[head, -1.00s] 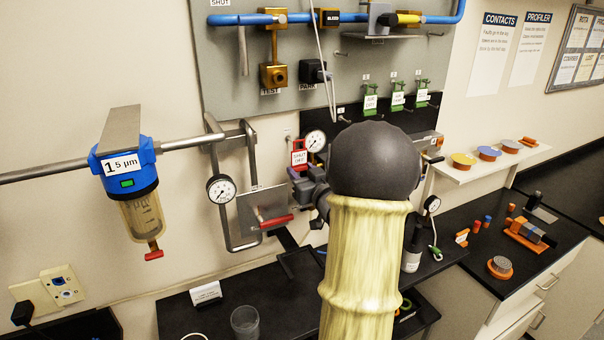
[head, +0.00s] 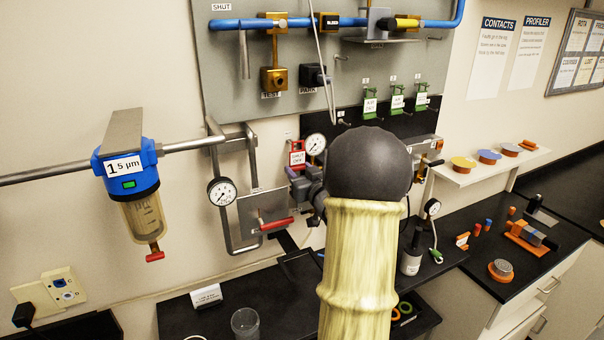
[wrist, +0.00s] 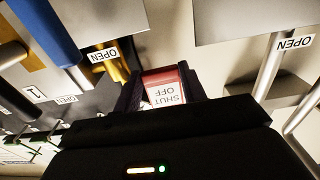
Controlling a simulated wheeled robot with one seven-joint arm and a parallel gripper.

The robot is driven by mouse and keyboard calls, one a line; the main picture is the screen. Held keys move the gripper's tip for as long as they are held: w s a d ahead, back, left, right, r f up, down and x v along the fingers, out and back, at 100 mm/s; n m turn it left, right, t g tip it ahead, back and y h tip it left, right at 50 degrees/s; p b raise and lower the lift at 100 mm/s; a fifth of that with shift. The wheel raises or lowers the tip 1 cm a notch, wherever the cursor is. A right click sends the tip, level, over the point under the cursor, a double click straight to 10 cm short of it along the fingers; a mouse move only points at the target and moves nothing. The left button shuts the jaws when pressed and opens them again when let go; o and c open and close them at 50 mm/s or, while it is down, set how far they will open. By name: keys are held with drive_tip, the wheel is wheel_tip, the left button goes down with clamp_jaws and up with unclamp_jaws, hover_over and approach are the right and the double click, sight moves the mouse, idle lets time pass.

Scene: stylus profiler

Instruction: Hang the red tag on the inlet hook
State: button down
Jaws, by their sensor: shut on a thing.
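The red tag (head: 297,154) has a white label reading SHUT OFF. It is held upright in front of the wall, left of a small round gauge. In the wrist view the tag (wrist: 165,88) sits between the two dark fingers, with its lettering upside down. My gripper (wrist: 161,92) is shut on it. In the head view my gripper (head: 298,171) is partly hidden behind my own arm. No hook is labelled as the inlet hook, and I cannot tell which one it is. I cannot see the tag touching any hook.
Green tags (head: 370,104) hang on a dark strip right of the gripper. A pipe loop with a gauge (head: 221,191) and a red-handled plate (head: 272,222) stand close on the left. A blue filter (head: 125,165) is farther left. The black bench (head: 180,315) lies below.

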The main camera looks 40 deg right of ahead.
drive_tip(key=shift+w+r, duration=0.2)
drive_tip(key=shift+w, duration=0.5)
drive_tip(key=shift+w+d+f, duration=0.25)
drive_tip(key=shift+w+f, duration=0.1)
drive_tip(key=shift+w, duration=0.35)
drive_tip(key=shift+s+r, duration=0.15)
drive_tip(key=shift+s, duration=0.2)
drive_tip(key=shift+w, duration=0.15)
drive_tip(key=shift+w+d+f+b, duration=0.15)
drive_tip(key=shift+w+f+b, duration=0.35)
drive_tip(key=shift+w, duration=0.25)
